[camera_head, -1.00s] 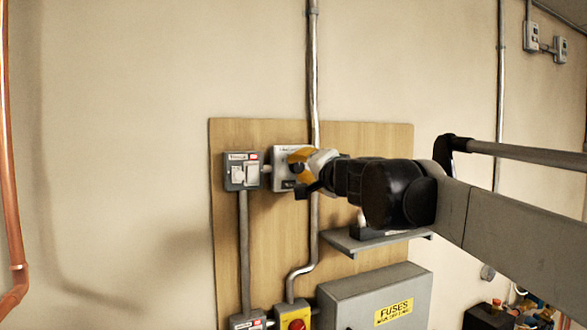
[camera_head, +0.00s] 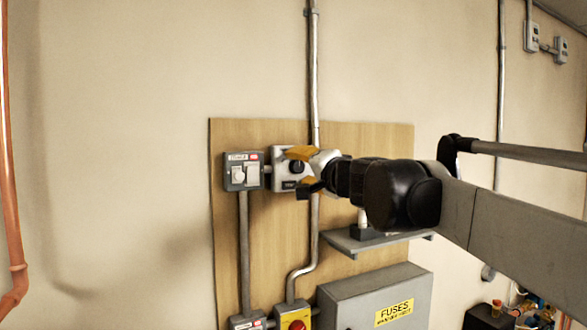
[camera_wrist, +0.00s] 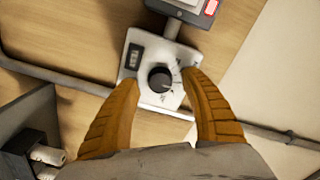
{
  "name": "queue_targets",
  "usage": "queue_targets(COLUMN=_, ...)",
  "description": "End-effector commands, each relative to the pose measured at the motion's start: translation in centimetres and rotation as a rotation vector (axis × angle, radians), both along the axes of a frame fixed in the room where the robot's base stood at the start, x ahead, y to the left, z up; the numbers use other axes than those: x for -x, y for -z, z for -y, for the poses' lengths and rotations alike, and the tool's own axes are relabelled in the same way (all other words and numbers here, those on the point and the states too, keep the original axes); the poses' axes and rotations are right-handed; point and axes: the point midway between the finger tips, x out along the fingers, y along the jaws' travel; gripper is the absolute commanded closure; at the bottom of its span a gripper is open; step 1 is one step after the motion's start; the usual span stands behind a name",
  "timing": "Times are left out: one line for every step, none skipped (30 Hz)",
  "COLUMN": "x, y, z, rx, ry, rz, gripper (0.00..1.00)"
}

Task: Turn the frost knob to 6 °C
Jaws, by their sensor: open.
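The frost knob (camera_wrist: 160,79) is a round black dial on a light grey box (camera_wrist: 139,44) in the wrist view. In the head view the box (camera_head: 278,172) is on the wooden board, with the knob (camera_head: 297,167) partly framed by my fingers. My gripper (camera_wrist: 162,84) is open, its two yellow-orange fingers on either side of the knob with gaps visible. In the head view my gripper (camera_head: 293,170) comes in from the right. I cannot tell whether the fingertips reach the knob's depth.
A grey switch box (camera_head: 243,171) is joined to the knob box on its left. A metal conduit (camera_head: 314,80) runs vertically behind my gripper. Below are a grey shelf (camera_head: 375,243), a fuse box (camera_head: 350,290) and a yellow box with a red knob (camera_head: 295,319).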

Motion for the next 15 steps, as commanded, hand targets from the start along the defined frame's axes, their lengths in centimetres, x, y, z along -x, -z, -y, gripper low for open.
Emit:
queue_targets(x=0.6, y=0.0, z=0.3, rx=0.0, ry=0.001, rz=0.0, gripper=0.47)
queue_targets(x=1.1, y=0.0, z=0.5, rx=0.0, ry=0.001, rz=0.0, gripper=0.47)
queue_targets(x=1.8, y=0.0, z=0.9, rx=0.0, ry=0.002, rz=0.0, gripper=0.47)
queue_targets(x=2.4, y=0.0, z=1.1, rx=0.0, ry=0.002, rz=0.0, gripper=0.47)
queue_targets(x=3.0, y=0.0, z=1.4, rx=0.0, ry=0.004, rz=0.0, gripper=0.47)
queue_targets(x=3.9, y=0.0, z=1.7, rx=0.0, ry=0.002, rz=0.0, gripper=0.47)
queue_targets(x=4.6, y=0.0, z=2.0, rx=0.0, ry=0.002, rz=0.0, gripper=0.47)
queue_targets(x=5.2, y=0.0, z=2.3, rx=0.0, ry=0.002, rz=0.0, gripper=0.47)
queue_targets(x=6.1, y=0.0, z=2.7, rx=0.0, ry=0.004, rz=0.0, gripper=0.47)
queue_targets(x=6.6, y=0.0, z=2.9, rx=0.0, ry=0.004, rz=0.0, gripper=0.47)
queue_targets(x=7.2, y=0.0, z=3.1, rx=0.0, ry=0.002, rz=0.0, gripper=0.47)
queue_targets(x=7.9, y=0.0, z=3.3, rx=0.0, ry=0.001, rz=0.0, gripper=0.47)
queue_targets(x=8.4, y=0.0, z=3.6, rx=0.0, ry=0.001, rz=0.0, gripper=0.47)
queue_targets(x=8.8, y=0.0, z=3.8, rx=0.0, ry=0.002, rz=0.0, gripper=0.47)
queue_targets(x=9.3, y=0.0, z=4.0, rx=0.0, ry=0.002, rz=0.0, gripper=0.47)
